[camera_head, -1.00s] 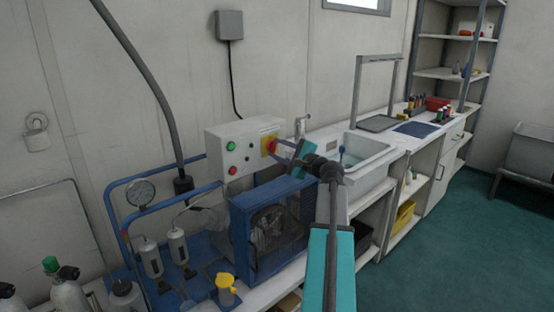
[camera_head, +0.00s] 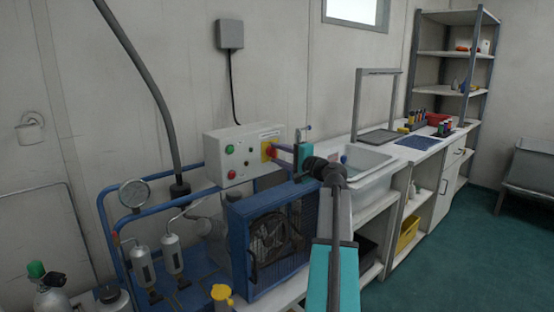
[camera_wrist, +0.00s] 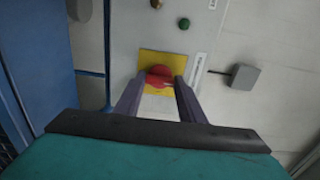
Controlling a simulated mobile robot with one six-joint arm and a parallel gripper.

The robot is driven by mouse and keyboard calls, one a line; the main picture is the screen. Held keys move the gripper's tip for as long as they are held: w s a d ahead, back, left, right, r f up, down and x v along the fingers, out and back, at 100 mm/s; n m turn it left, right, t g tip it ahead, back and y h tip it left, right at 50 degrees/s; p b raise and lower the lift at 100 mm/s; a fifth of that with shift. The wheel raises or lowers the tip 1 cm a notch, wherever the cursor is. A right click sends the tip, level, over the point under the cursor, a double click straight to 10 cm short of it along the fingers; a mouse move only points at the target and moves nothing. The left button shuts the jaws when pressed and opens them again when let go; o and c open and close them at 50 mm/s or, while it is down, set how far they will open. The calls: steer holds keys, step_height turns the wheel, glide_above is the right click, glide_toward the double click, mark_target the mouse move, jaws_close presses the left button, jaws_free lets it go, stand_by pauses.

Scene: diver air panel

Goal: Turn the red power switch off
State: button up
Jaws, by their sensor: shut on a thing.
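The red power switch (camera_head: 269,151) is a red knob on a yellow plate at the right of the white control box's front. In the wrist view the red knob (camera_wrist: 158,77) sits on its yellow plate (camera_wrist: 150,60) between my two dark fingers. My gripper (camera_wrist: 157,85) is shut on the knob, with a finger on each side. In the head view my gripper (camera_head: 277,155) reaches the switch from the right. The fingers hide the sides of the knob, and its exact turn angle is hard to read.
The control box (camera_head: 225,150) also bears green and red buttons. A blue compressor guard (camera_head: 262,238) stands just below it. A white sink (camera_head: 360,168) and bench lie to the right. A gauge (camera_head: 134,193) and blue pipe frame are at the left.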

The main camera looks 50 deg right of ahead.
steer(key=shift+w+r, duration=0.1)
steer(key=shift+r, duration=0.1)
steer(key=o, duration=1)
steer(key=shift+o, duration=0.2)
steer(key=shift+f, duration=0.15)
steer(key=s+a, duration=0.1)
steer(key=s, duration=1.2)
steer(key=shift+s, duration=0.4)
